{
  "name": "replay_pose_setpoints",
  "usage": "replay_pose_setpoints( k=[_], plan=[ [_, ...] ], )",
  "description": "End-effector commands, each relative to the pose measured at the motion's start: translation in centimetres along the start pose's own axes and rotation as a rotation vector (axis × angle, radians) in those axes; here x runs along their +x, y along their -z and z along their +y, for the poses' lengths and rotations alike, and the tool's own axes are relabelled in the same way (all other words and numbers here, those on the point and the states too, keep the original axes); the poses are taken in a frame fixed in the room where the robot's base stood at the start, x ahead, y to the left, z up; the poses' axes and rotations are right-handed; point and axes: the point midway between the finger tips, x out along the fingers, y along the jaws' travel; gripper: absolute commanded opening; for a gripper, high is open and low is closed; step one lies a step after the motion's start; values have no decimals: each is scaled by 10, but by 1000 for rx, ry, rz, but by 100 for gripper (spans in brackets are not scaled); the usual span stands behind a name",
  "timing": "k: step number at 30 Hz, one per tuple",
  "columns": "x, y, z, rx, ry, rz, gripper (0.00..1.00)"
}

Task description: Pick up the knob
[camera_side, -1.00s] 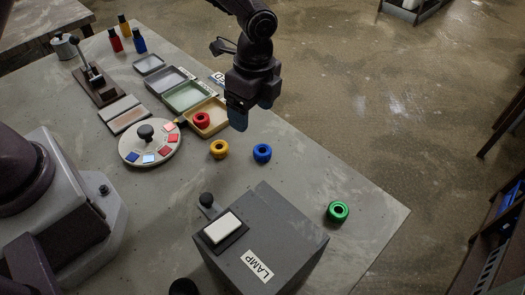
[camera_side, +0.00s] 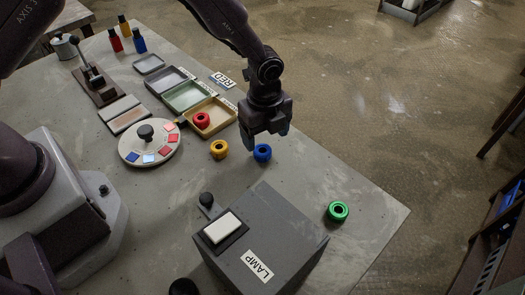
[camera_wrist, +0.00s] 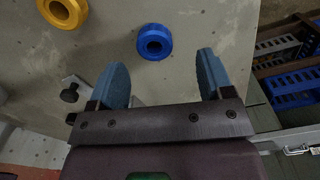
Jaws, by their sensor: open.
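Several round, ring-shaped knobs are on the grey table. The blue knob (camera_side: 262,153) stands right of the yellow knob (camera_side: 219,149); both also show in the wrist view, blue (camera_wrist: 154,29) and yellow (camera_wrist: 62,12). The red knob (camera_side: 201,120) lies in a tan tray. The green knob (camera_side: 338,211) is alone near the right table edge. My gripper (camera_side: 267,137) is open and empty, above and just behind the blue knob. In the wrist view the blue knob appears beyond the space between my blue fingers (camera_wrist: 162,68), apart from both.
A grey LAMP box (camera_side: 265,240) stands in front of the knobs. Trays (camera_side: 188,97) line the back; small bottles (camera_side: 139,40) stand beyond. Table around the green knob is clear.

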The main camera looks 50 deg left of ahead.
Motion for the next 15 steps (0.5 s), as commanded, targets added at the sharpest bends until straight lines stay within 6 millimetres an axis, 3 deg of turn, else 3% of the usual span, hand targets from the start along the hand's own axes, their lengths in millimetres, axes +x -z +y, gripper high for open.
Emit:
replay_pose_setpoints(
  k=[7,15],
  plan=[
    [38,0,7,0,-4,-1,74],
    [46,0,6,0,0,0,74]
  ],
)
